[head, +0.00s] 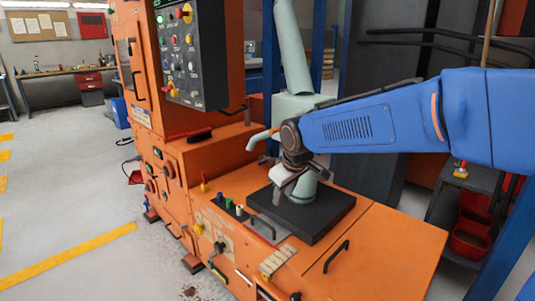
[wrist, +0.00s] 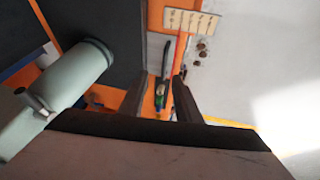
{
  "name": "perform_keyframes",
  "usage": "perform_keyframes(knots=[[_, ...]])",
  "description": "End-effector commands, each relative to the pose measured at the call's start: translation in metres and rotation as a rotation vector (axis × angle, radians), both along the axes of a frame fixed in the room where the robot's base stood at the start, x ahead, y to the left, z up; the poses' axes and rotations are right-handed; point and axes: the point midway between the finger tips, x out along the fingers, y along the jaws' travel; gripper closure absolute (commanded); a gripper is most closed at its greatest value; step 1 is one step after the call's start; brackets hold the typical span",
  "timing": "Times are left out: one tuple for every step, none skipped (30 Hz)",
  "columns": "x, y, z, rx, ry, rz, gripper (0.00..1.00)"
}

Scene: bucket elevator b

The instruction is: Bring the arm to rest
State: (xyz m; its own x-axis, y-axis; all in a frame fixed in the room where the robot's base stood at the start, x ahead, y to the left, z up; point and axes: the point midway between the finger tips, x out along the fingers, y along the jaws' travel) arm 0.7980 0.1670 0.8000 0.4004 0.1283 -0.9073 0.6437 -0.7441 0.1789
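My arm, blue, reaches in from the right in the head view. My gripper (head: 285,185) hangs in front of the pale green pipe column, above the black base plate (head: 318,221) on the orange machine (head: 385,245). In the wrist view the two dark fingers of my gripper (wrist: 160,100) stand apart with nothing between them. The pale green pipe (wrist: 78,75) is to the left of the fingers in that view. I cannot tell in the head view whether the gripper touches the column.
A dark control panel (head: 190,50) with buttons stands on the orange cabinet at the left. Small coloured knobs (head: 229,203) and black handles (head: 337,256) stick up from the machine's top. A shelf with red bins (head: 470,225) is at the right. Open floor (head: 75,200) lies at the left.

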Motion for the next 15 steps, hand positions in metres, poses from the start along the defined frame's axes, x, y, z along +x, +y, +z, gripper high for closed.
perform_keyframes(knots=[[-0.009,-0.016,0.005,0.007,-0.001,-0.028,0.7],[-0.015,-0.024,0.007,0.011,0.001,-0.045,0.7],[-0.023,-0.035,0.009,0.015,0.004,-0.066,0.7],[-0.029,-0.043,0.011,0.019,0.004,-0.082,0.7],[-0.035,-0.051,0.012,0.022,0.007,-0.097,0.7],[-0.043,-0.061,0.014,0.027,0.007,-0.119,0.7],[-0.05,-0.069,0.014,0.03,0.01,-0.135,0.7],[-0.056,-0.076,0.015,0.033,0.011,-0.15,0.7],[-0.065,-0.086,0.016,0.039,0.014,-0.172,0.7],[-0.072,-0.093,0.017,0.043,0.015,-0.187,0.7],[-0.078,-0.1,0.017,0.046,0.015,-0.203,0.7],[-0.087,-0.109,0.018,0.051,0.017,-0.225,0.7],[-0.094,-0.115,0.018,0.055,0.019,-0.241,0.7],[-0.101,-0.122,0.018,0.059,0.02,-0.256,0.7],[-0.11,-0.13,0.018,0.064,0.023,-0.278,0.7]])
